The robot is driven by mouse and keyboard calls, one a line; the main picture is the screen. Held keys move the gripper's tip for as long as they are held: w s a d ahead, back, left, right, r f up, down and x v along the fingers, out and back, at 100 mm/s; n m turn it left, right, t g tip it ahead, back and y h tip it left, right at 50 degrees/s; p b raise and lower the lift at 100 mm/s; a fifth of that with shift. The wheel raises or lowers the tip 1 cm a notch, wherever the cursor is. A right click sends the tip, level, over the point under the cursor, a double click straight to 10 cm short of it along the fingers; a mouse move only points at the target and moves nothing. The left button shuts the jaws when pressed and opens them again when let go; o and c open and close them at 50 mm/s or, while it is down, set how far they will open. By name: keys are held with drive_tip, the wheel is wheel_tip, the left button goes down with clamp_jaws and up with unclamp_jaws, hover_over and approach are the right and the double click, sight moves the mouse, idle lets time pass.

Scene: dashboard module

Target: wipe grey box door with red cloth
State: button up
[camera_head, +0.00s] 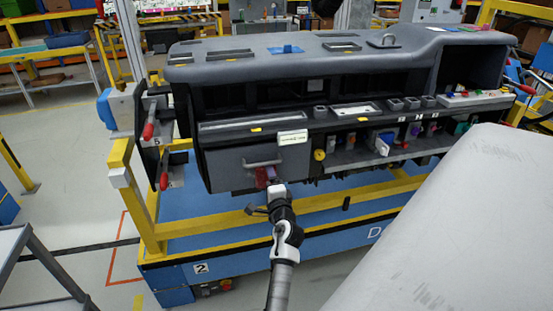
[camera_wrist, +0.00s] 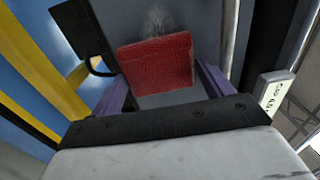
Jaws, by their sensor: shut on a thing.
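The grey box door (camera_head: 230,164) is the front panel with a handle (camera_head: 262,162) at the lower left of the dashboard module. It also fills the upper middle of the wrist view (camera_wrist: 200,32), with a pale smudge (camera_wrist: 158,20) on it. The red cloth (camera_wrist: 155,65) is a flat red square between the purple fingers of my gripper (camera_wrist: 160,88). In the head view, the red cloth (camera_head: 261,177) and my gripper (camera_head: 267,177) are in front of the door's lower right, below the handle. I cannot tell whether the cloth touches the door.
The dark grey dashboard module (camera_head: 330,60) rests on a yellow frame (camera_head: 150,230) over a blue base (camera_head: 330,250). A white label (camera_head: 292,137) is above the door's right side. A large pale surface (camera_head: 460,230) fills the lower right. Open floor lies at left.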

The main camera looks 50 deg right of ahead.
sight(245, 177)
drive_tip(key=shift+w+a+p, duration=0.45)
drive_tip(key=shift+a+p, duration=0.05)
drive_tip(key=shift+a, duration=0.3)
drive_tip(key=shift+w+a+p, duration=0.45)
drive_tip(key=shift+a+p, duration=0.05)
drive_tip(key=shift+a, duration=0.3)
drive_tip(key=shift+w+a+r+p, duration=0.15)
drive_tip(key=shift+w+a+p, duration=0.7)
drive_tip(key=shift+a, duration=0.25)
drive_tip(key=shift+w+a, duration=0.15)
drive_tip(key=shift+a, duration=0.2)
drive_tip(key=shift+f+p+v, duration=0.2)
drive_tip(key=shift+p+v, duration=0.15)
drive_tip(key=shift+v, duration=2.65)
drive_tip(key=v, duration=0.3)
drive_tip(key=shift+d, duration=0.1)
